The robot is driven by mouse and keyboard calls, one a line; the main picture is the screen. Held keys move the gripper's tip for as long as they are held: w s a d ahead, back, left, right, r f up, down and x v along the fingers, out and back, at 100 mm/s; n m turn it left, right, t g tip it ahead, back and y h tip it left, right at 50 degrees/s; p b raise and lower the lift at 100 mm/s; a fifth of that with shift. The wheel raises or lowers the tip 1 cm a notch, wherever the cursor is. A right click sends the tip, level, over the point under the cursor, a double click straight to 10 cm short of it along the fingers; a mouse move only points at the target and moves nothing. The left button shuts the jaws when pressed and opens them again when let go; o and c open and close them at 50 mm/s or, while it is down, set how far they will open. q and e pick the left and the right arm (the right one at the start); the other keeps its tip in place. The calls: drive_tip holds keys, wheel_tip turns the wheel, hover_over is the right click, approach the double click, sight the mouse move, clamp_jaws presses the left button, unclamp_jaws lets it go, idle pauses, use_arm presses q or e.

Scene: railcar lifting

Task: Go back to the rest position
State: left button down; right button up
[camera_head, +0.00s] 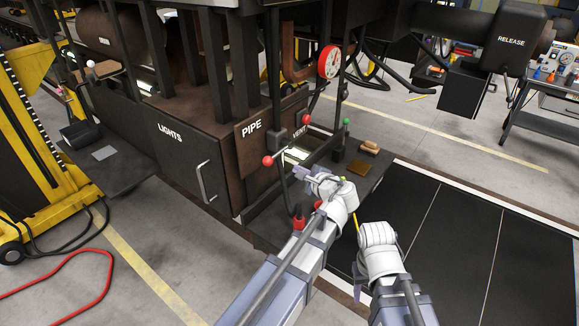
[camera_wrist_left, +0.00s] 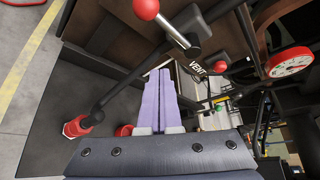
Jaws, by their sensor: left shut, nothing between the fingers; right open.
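My left gripper (camera_head: 304,173) is in front of the railcar's end, close to the upright lever with red knobs. In the left wrist view its two lilac fingers (camera_wrist_left: 161,90) lie side by side, shut with nothing between them. A red-knobbed lever (camera_wrist_left: 146,8) stands just beyond the fingertips; I cannot tell whether they touch it. My right gripper (camera_head: 360,282) is lower in the head view, over the black floor panels, partly hidden by its own wrist; it is open, and I see nothing held in it.
The brown railcar box (camera_head: 190,150) carries LIGHTS, PIPE and VENT labels. A red-rimmed gauge (camera_head: 329,62) and a green-knobbed lever (camera_head: 346,122) stand near my left arm. A yellow lift (camera_head: 40,120) is at left, a workbench (camera_head: 548,122) at right. Black floor panels (camera_head: 465,245) are clear.

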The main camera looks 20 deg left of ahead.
use_arm(q)
drive_tip(key=shift+s+d+r+p, duration=0.25)
drive_tip(key=shift+d+r, duration=0.15)
drive_tip(key=shift+d, duration=0.25)
drive_tip(key=shift+s+d+r+p, duration=0.25)
drive_tip(key=shift+d+r, duration=0.15)
drive_tip(key=shift+d, duration=0.2)
drive_tip(key=s+a+f+n+g+h, duration=0.2)
drive_tip(key=s+f+n+g, duration=0.1)
drive_tip(key=s+f+n, duration=0.2)
drive_tip(key=s+a+f+n+g+h, duration=0.2)
drive_tip(key=s+a+f+n+g, duration=0.15)
drive_tip(key=s+f, duration=0.2)
drive_tip(key=s+d+f+n+g+h, duration=0.35)
drive_tip(key=s+d+n+h, duration=0.2)
drive_tip(key=s+n, duration=0.2)
drive_tip(key=s+d+f+m+b, duration=0.2)
drive_tip(key=d+f+b, duration=0.3)
drive_tip(key=f+b, duration=0.4)
drive_tip(key=s+d+f+m+b, duration=0.2)
drive_tip(key=s+d+f+b, duration=0.2)
drive_tip(key=f+b, duration=0.5)
drive_tip(key=shift+d+f+y, duration=0.35)
drive_tip(key=shift+d+f, duration=0.2)
drive_tip(key=shift+d, duration=0.35)
